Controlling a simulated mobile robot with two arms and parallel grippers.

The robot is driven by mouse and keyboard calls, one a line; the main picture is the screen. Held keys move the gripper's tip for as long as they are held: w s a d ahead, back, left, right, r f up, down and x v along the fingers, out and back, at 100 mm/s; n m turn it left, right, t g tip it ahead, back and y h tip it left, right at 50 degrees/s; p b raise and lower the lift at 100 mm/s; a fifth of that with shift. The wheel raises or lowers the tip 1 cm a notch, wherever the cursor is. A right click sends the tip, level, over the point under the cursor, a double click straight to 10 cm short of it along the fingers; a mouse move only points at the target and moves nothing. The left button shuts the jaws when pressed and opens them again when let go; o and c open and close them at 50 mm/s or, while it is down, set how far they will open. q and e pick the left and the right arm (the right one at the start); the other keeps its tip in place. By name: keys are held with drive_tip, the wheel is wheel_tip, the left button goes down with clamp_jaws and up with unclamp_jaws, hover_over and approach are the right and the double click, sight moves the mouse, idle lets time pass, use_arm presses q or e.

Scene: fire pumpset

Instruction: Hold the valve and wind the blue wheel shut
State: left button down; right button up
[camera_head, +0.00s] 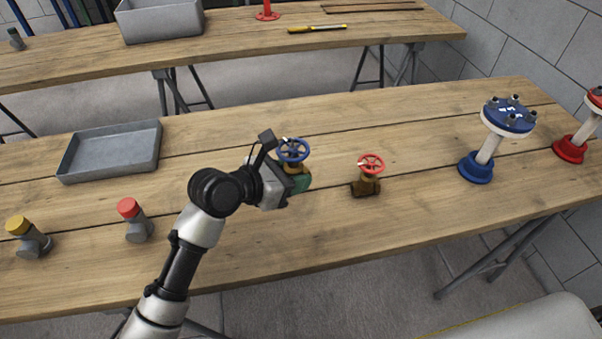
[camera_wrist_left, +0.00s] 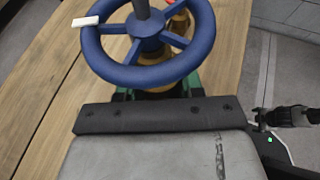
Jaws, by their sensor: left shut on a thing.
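The valve with the blue wheel (camera_head: 293,149) stands upright on the near table, left of the red-wheeled valve. The fingertips and much of the body are hidden behind the gripper's front.
A brass valve with a red wheel (camera_head: 369,175) stands close on the right. A grey tray (camera_head: 112,150) lies at the left. Grey fittings with red (camera_head: 136,220) and yellow (camera_head: 29,238) caps stand front left. A blue flanged stand (camera_head: 478,167) is farther right, with clear table between.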

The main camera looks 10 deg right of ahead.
use_arm(q)
drive_tip(key=w+a+p, duration=0.2)
drive_tip(key=w+a, duration=0.3)
drive_tip(key=a, duration=0.3)
drive_tip(key=shift+p, duration=0.3)
idle(0.6)
drive_tip(key=shift+s, duration=0.1)
drive_tip(key=shift+f+b, duration=0.8)
drive_tip(key=shift+f, duration=2)
drive_tip(key=shift+f+b, duration=1)
drive_tip(key=shift+f, duration=1.6)
